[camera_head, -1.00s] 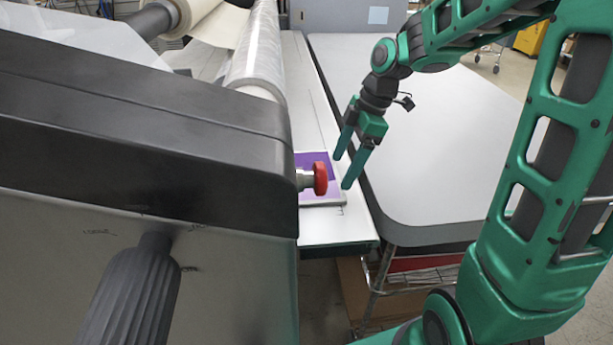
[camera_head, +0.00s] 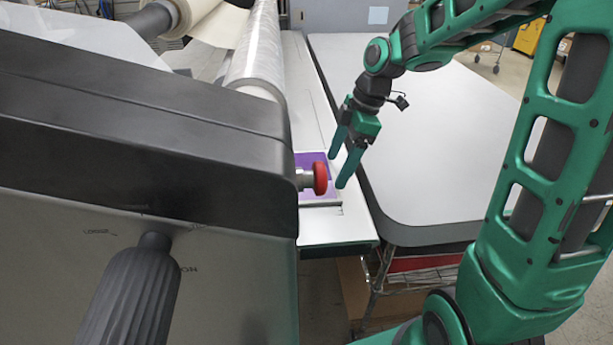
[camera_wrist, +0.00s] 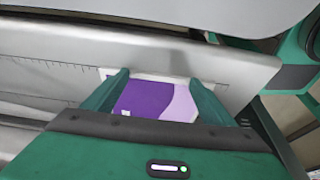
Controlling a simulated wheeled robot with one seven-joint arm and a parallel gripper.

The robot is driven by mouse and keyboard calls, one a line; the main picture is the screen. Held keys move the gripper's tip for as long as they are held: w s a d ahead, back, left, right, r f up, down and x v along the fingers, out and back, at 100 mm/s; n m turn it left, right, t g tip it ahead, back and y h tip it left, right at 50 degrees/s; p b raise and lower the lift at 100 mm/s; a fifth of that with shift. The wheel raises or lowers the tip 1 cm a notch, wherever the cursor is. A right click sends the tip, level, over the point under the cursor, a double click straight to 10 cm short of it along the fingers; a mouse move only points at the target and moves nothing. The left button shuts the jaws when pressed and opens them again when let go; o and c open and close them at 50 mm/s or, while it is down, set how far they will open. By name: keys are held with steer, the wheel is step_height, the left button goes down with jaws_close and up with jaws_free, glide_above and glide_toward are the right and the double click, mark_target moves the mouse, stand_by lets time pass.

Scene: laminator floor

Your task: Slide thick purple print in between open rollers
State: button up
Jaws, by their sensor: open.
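The purple print (camera_head: 316,191) lies on the laminator's feed table (camera_head: 345,229), partly hidden in the head view by a red knob and the machine's side. In the wrist view the print (camera_wrist: 145,99) is dark purple with a pale lilac area and a light border, and it shows between my two fingers. My gripper (camera_head: 338,170) is open and empty, pointing down at the print's right edge in the head view. In the wrist view my gripper (camera_wrist: 160,83) has a finger on each side of the print. I cannot tell whether the fingers touch it. The gap between the rollers is hidden.
The red knob (camera_head: 320,178) sticks out close to my gripper. The clear film roll (camera_head: 256,60) is above the feed table. A grey table (camera_head: 430,130) on the right is bare. A ribbed handle (camera_head: 135,295) is on the machine's side.

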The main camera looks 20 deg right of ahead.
steer(key=shift+a+f, duration=0.1)
steer(key=shift+a, duration=0.8)
stand_by(0.3)
steer(key=shift+d, duration=0.65)
stand_by(0.5)
steer(key=v, duration=0.6)
steer(key=shift+r, duration=0.25)
stand_by(0.5)
steer(key=shift+d, duration=0.1)
steer(key=s+d+m, duration=0.3)
steer(key=s, duration=0.1)
steer(key=s+d+f+m+h, duration=0.1)
steer(key=s+d+m, duration=0.1)
steer(key=s+m, duration=0.2)
steer(key=s+d+m+h, duration=0.1)
steer(key=s+d+m, duration=0.2)
steer(key=m, duration=0.1)
steer(key=shift+s+d+f, duration=0.25)
steer(key=shift+s+d, duration=0.05)
steer(key=shift+s, duration=0.1)
steer(key=s+d+f+m, duration=0.1)
steer(key=s+d+m, duration=0.1)
steer(key=s+m, duration=0.3)
steer(key=s+d+f+m+h, duration=0.1)
steer(key=s+d+f+m, duration=0.1)
steer(key=s+m, duration=0.4)
steer(key=s+d, duration=0.1)
steer(key=s, duration=0.1)
steer(key=shift+s+f+g, duration=0.2)
steer(key=shift+s+g, duration=0.2)
